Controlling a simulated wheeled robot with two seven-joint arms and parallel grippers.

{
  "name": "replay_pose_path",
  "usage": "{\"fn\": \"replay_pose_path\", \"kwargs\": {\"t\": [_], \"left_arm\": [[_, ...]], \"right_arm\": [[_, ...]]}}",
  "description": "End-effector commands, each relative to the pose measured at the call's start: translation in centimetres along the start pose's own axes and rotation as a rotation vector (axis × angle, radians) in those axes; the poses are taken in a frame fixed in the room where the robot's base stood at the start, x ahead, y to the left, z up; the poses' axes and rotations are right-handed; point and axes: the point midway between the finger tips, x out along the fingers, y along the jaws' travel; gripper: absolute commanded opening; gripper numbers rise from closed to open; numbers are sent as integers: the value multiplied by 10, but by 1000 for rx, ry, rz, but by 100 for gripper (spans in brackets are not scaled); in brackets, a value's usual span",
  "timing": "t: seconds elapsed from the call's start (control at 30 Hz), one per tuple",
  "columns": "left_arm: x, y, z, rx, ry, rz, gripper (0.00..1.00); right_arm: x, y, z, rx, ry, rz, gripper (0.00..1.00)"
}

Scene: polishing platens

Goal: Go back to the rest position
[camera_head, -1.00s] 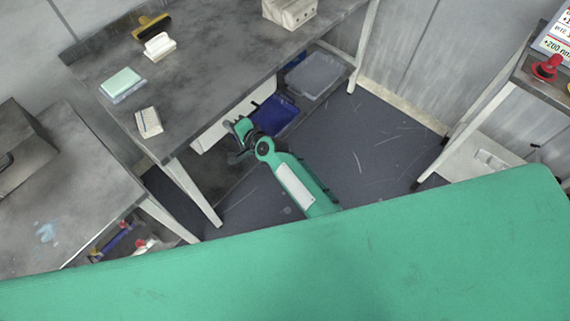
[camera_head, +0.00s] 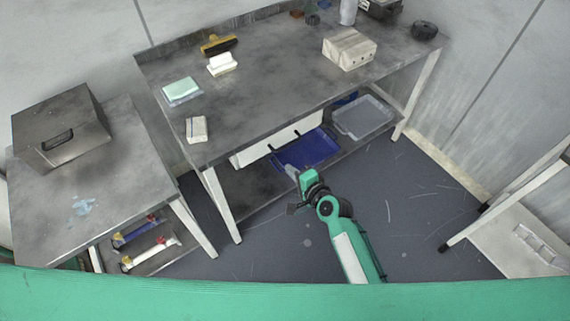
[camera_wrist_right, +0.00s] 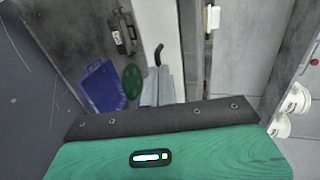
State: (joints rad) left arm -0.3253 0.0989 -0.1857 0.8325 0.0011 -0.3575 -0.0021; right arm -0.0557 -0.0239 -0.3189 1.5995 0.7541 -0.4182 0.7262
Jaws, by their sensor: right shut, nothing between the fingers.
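My right gripper (camera_head: 297,190) is at the end of my green right arm, in front of the long grey table and above the dark floor. It is shut and empty, and it touches nothing that I can see. In the right wrist view its grey fingers (camera_wrist_right: 158,88) point away from the camera, beside a green disc and a blue tray (camera_wrist_right: 101,87). My left arm and left gripper are not in view.
A side table (camera_head: 130,165) stands left. Floor is clear right of my arm.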

Motion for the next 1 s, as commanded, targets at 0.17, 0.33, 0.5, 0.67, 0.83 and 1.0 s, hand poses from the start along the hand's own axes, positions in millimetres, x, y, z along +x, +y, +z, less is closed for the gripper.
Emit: {"fn": "replay_pose_path", "kwargs": {"t": [0.17, 0.33, 0.5, 0.67, 0.83, 1.0], "left_arm": [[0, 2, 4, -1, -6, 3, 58], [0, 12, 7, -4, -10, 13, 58], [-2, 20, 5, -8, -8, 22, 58], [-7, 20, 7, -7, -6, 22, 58], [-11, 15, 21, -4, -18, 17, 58], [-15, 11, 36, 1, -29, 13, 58]], "right_arm": [[-10, 0, 0, 0, 0, -1, 0], [-10, 0, 0, 0, 0, 0, 0], [-11, 18, -1, -24, 6, 34, 0], [-21, 102, -4, -148, 24, 195, 0], [-60, 226, -2, -354, -3, 435, 0], [-126, 340, 9, -562, -98, 660, 0]]}}
